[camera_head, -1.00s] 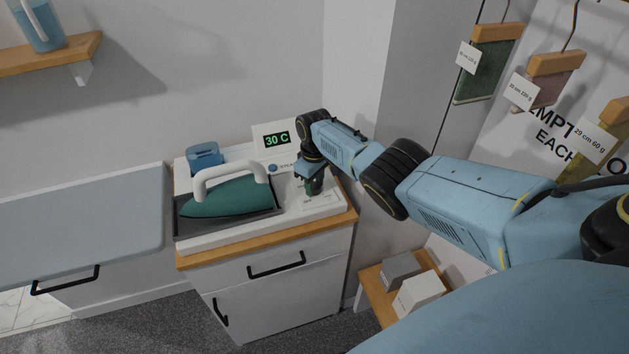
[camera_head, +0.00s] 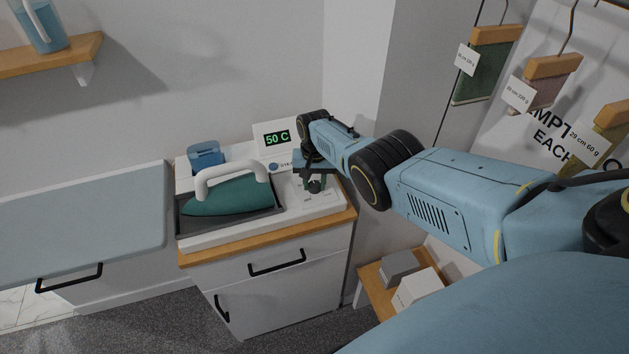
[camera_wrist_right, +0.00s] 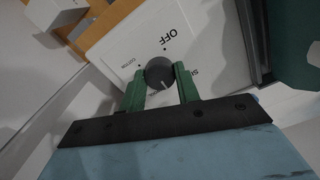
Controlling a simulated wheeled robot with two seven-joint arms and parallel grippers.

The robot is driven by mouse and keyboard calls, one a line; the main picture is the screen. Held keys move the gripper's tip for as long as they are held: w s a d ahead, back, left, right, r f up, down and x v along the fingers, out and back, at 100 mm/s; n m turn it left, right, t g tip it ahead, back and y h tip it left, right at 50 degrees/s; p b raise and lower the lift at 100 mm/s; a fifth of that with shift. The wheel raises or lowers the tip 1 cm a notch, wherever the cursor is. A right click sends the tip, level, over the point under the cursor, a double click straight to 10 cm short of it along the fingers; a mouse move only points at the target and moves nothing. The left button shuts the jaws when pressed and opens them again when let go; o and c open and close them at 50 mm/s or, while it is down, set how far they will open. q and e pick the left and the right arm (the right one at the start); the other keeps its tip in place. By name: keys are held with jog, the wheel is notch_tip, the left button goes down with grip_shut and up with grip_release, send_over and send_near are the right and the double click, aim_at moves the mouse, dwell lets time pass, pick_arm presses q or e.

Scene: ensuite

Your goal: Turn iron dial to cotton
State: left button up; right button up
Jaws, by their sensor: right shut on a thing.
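The iron dial (camera_wrist_right: 160,75) is a dark round knob on a white panel (camera_wrist_right: 125,45), with OFF, COTTON and a partly hidden "SI..." label around it. A pale mark on the dial points toward the gripper side, away from OFF; the label there is hidden. My right gripper (camera_wrist_right: 159,70) has its green fingers shut on the dial, one on each side. In the head view the right gripper (camera_head: 316,184) is at the right end of the ironing station (camera_head: 215,240). The display (camera_head: 277,138) reads 50 C. My left gripper is not in view.
A teal iron (camera_head: 232,196) with a white handle rests in a grey tray beside the right gripper. A blue container (camera_head: 205,157) stands behind it. An ironing board (camera_head: 80,220) is at the left. The wall corner (camera_head: 360,80) is close behind my right arm.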

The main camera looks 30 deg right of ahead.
jog(key=m, duration=0.3)
jog(key=shift+w+r+m, duration=0.1)
jog(key=shift+r+m, duration=0.05)
jog(key=shift+m, duration=0.25)
jog(key=m, duration=0.3)
jog(key=shift+m, duration=0.3)
jog(key=m, duration=0.3)
jog(key=shift+m, duration=0.3)
jog(key=m, duration=0.3)
jog(key=shift+m, duration=0.3)
jog(key=m, duration=1.2)
jog(key=o, duration=0.7)
jog(key=shift+o, duration=1.4)
